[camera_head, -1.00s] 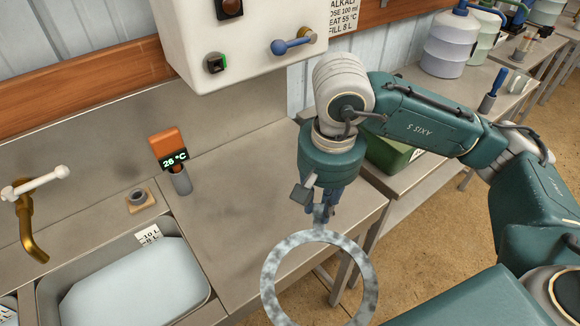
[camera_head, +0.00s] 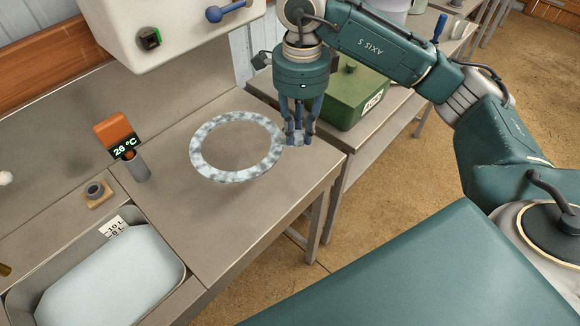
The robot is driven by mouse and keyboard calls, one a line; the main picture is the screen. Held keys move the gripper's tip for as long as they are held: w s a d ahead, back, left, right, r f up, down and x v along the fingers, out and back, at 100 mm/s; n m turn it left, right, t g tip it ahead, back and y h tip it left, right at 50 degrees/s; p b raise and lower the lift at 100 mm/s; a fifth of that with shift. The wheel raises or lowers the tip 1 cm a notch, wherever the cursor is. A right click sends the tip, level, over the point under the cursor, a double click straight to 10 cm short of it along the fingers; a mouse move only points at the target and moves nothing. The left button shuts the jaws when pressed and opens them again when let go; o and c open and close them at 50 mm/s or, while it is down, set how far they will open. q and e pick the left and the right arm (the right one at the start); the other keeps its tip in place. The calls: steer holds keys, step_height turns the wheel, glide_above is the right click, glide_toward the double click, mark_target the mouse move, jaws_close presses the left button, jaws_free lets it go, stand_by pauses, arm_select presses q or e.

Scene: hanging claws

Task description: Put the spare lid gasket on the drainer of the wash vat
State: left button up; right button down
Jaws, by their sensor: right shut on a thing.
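The lid gasket is a flat, mottled grey-white ring (camera_head: 235,177) with a small tab at its right side. My right gripper (camera_head: 298,138) is shut on the tab. The ring lies roughly level over the drainer (camera_head: 240,225), the bare steel top right of the vat's basin. I cannot tell whether the ring touches the steel or hangs slightly above it. The wash vat's basin (camera_head: 178,268), with pale liquid (camera_head: 115,275) in it, is at lower left. My left gripper is not in view.
An orange thermometer (camera_head: 113,131) reading 26 °C stands by the basin, near a small block with a dark ring (camera_head: 96,193). A white control box (camera_head: 180,30) hangs above the back. A green box (camera_head: 350,95) stands on the bench to the right. The drainer's front is bare.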

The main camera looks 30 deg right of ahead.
step_height(320, 180, down, 10)
steer(key=shift+r+p, duration=0.25)
steer(key=shift+p, duration=0.85)
step_height(320, 180, down, 5)
steer(key=shift+r+p, duration=0.1)
steer(key=shift+p, duration=0.55)
steer(key=shift+f, duration=0.2)
steer(key=shift+f+b, duration=0.2)
steer(key=shift+b, duration=0.1)
steer(key=c, duration=1.5)
jaws_free()
steer(key=shift+r, duration=0.1)
